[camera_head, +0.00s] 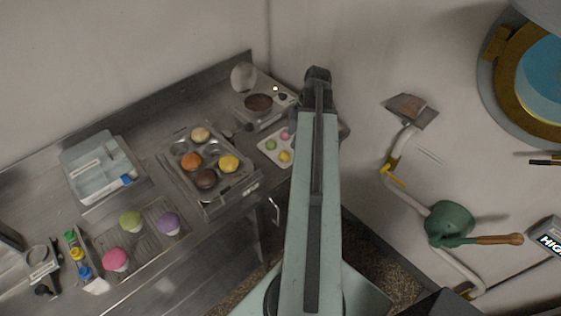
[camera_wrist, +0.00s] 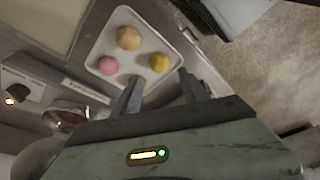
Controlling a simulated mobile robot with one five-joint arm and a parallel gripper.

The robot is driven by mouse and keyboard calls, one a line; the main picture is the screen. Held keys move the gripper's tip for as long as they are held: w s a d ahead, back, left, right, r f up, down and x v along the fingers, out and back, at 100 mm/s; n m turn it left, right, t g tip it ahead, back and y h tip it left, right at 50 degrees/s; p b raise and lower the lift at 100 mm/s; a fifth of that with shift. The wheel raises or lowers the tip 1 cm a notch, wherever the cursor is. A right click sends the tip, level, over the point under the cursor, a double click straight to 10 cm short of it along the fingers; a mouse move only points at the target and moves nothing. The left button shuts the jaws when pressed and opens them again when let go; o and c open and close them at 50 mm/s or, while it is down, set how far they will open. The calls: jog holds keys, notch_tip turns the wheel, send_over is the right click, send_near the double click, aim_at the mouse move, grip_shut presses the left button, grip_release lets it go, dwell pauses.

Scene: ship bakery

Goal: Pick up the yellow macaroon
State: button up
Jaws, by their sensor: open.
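The yellow macaroon (camera_wrist: 158,62) lies on a small white tray (camera_wrist: 134,56) with a tan one (camera_wrist: 128,37), a pink one (camera_wrist: 108,65) and a green one (camera_wrist: 136,79). In the head view, the yellow macaroon (camera_head: 284,156) is near the tray's front right edge, just left of my arm. In the wrist view, my gripper (camera_wrist: 160,76) is open, its two fingers pointing toward the tray. The yellow macaroon shows beyond the gap between the fingertips, nearer the right finger. The green one is partly hidden by the left finger. My arm hides part of the tray in the head view.
A muffin tin (camera_head: 229,192) with several coloured buns stands left of the tray. A metal appliance with a round lid (camera_head: 244,77) is behind it. A cooling rack (camera_head: 148,243) with three coloured cakes and a grey-blue box (camera_head: 100,165) are farther left. The counter edge drops to the floor.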

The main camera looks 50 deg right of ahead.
aim_at(286, 152)
jog(key=b+x, duration=0.8)
jog(key=x, duration=0.1)
jog(key=shift+w+f, duration=0.15)
jog(key=shift+f, duration=0.2)
jog(key=shift+r, duration=0.2)
jog(key=c, duration=0.7)
